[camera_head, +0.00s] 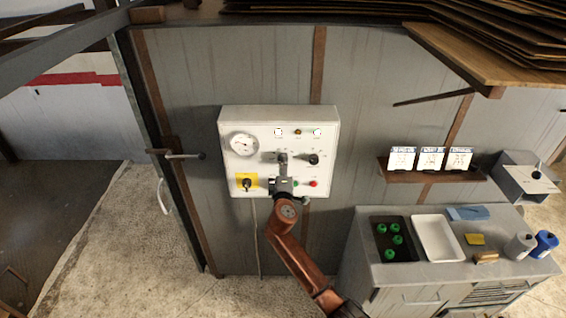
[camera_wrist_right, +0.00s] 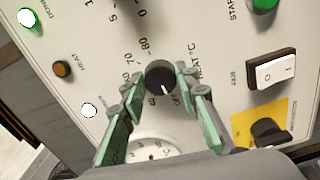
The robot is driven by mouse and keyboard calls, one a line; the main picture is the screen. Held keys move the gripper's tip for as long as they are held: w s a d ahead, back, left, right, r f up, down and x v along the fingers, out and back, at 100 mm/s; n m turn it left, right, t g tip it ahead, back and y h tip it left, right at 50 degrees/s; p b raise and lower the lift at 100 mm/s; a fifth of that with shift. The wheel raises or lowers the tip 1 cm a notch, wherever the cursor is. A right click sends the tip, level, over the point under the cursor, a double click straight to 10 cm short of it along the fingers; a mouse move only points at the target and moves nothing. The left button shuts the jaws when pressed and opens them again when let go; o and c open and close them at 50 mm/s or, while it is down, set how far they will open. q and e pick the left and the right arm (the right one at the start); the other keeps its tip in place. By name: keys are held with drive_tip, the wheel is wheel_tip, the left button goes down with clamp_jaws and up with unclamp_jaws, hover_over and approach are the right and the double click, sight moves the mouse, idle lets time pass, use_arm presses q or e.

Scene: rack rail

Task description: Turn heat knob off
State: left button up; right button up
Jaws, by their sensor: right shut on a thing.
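The heat knob (camera_wrist_right: 160,77) is a round black knob with a white pointer line, on the white control panel (camera_head: 228,116). In the right wrist view its pointer faces down and slightly right, close to the OFF mark of the temperature scale. My right gripper (camera_head: 282,158) is at the panel front and covers the knob in the head view. In the right wrist view its green fingers (camera_wrist_right: 157,84) stand on either side of the knob, shut on it. My left gripper is out of view.
A second black knob (camera_head: 313,159) sits right of the gripper. The gauge (camera_head: 243,144), the yellow-plated switch (camera_head: 247,184) and the red button (camera_head: 313,183) are close by. The rocker switch (camera_wrist_right: 273,72) shows beside the right finger. A grey bench (camera_head: 400,275) stands lower right.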

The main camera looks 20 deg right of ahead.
drive_tip(key=shift+f+n, duration=0.2)
drive_tip(key=shift+n, duration=0.4)
drive_tip(key=o, duration=1.2)
drive_tip(key=shift+r, duration=0.1)
drive_tip(key=shift+c, duration=0.2)
drive_tip(key=v, duration=1.2)
